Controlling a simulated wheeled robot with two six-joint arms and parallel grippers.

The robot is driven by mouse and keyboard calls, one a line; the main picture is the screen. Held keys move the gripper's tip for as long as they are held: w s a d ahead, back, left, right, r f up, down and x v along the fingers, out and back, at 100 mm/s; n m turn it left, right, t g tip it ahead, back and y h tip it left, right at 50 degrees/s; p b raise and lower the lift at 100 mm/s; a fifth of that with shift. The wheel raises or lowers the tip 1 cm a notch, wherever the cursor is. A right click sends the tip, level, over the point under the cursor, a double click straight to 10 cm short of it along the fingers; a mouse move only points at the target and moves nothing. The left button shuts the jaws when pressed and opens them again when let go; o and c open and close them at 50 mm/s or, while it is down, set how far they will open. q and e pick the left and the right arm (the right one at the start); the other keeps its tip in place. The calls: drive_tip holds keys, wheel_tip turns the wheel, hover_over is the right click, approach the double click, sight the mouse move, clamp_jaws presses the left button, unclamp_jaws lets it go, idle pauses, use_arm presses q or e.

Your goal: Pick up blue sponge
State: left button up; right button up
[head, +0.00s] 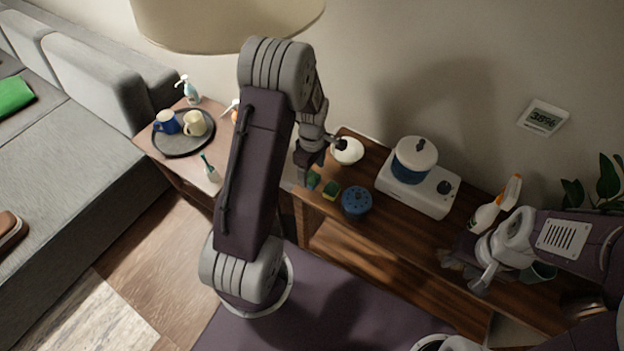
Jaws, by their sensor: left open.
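A small teal-blue block (313,180), which looks like the blue sponge, lies at the left end of the wooden bench (400,215). It is partly hidden behind a finger of my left gripper (322,164). That gripper is open and empty, above the bench's left end; I cannot tell whether it touches the block. A green and yellow sponge (331,190) lies just right of the block. My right gripper (468,274) is over the right part of the bench, far from the sponges; its fingers are too unclear to judge.
A white bowl (348,152), a blue round holder (357,201) and a white appliance with a blue pot (414,162) stand on the bench. A spray bottle (490,212) is near my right gripper. A side table holds a tray (183,148) with mugs.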

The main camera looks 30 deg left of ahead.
sight(312, 177)
use_arm(q)
wheel_tip(312, 177, down, 3)
drive_tip(key=shift+s, duration=0.1)
drive_tip(key=shift+w+f, duration=0.2)
drive_tip(key=shift+f, duration=0.2)
drive_tip(key=shift+r, duration=0.1)
drive_tip(key=c, duration=1.4)
drive_tip(key=shift+s, duration=0.1)
drive_tip(key=shift+c, duration=0.2)
drive_tip(key=shift+r, duration=0.1)
drive_tip(key=shift+r, duration=0.3)
drive_tip(key=r, duration=0.4)
drive_tip(key=shift+s+d, duration=0.2)
drive_tip(key=shift+d, duration=0.2)
drive_tip(key=s+d+r, duration=0.6)
drive_tip(key=d, duration=0.3)
drive_tip(key=shift+r, duration=0.1)
